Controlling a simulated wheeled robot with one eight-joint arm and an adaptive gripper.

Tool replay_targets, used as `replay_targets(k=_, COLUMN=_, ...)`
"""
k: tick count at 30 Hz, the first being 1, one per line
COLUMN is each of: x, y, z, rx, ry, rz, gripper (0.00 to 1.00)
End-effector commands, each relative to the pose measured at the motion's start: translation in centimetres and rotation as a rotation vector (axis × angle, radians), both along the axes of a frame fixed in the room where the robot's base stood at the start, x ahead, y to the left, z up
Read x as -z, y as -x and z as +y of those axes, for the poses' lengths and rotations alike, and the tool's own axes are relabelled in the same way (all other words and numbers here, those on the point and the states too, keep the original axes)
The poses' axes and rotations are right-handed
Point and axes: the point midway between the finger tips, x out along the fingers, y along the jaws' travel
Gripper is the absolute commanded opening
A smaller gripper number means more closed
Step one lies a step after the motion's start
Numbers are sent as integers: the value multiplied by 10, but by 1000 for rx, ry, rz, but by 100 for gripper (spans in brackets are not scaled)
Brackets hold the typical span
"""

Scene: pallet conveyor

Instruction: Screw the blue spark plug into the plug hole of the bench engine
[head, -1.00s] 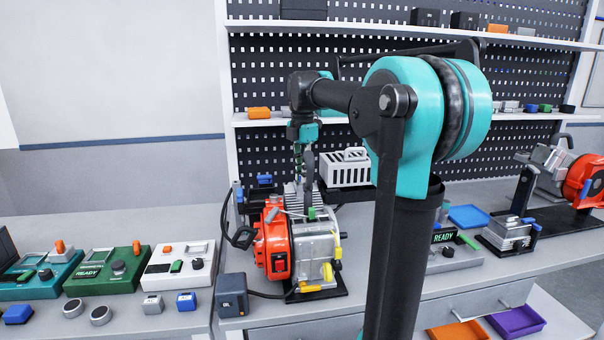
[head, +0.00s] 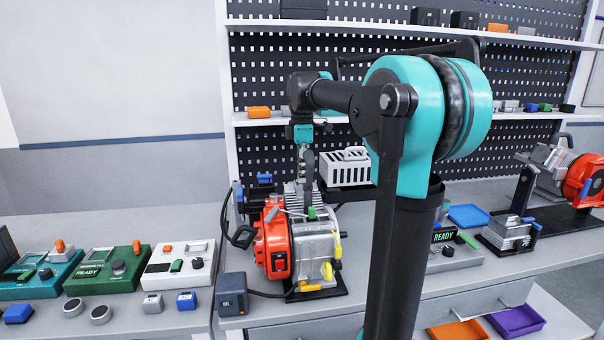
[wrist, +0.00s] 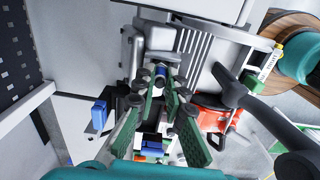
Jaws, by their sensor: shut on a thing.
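The bench engine (head: 318,245), with a red housing and a grey finned block, stands on a dark base on the bench. My gripper (head: 306,182) points down just above the engine's fins in the head view. In the wrist view my gripper (wrist: 158,90) has its green fingers closed around a small part with a blue band, the blue spark plug (wrist: 161,71). The plug is at the engine's grey finned block (wrist: 196,58). The fingers hide most of the plug, and the plug hole does not show. I cannot tell how deep the plug sits.
A white slotted caddy (head: 346,168) stands close behind the engine on the right. A dark box (head: 232,295) is at its front left. Several consoles, including a green one (head: 108,270), line the left bench. A second engine (head: 580,180) stands far right.

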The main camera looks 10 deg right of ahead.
Motion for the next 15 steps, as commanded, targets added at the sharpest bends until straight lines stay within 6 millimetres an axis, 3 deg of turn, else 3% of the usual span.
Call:
replay_targets(k=10, x=0, y=0, z=0, rx=39, ry=0, rz=0, gripper=0)
replay_targets(k=15, x=1, y=0, z=0, rx=188, ry=0, rz=0, gripper=0)
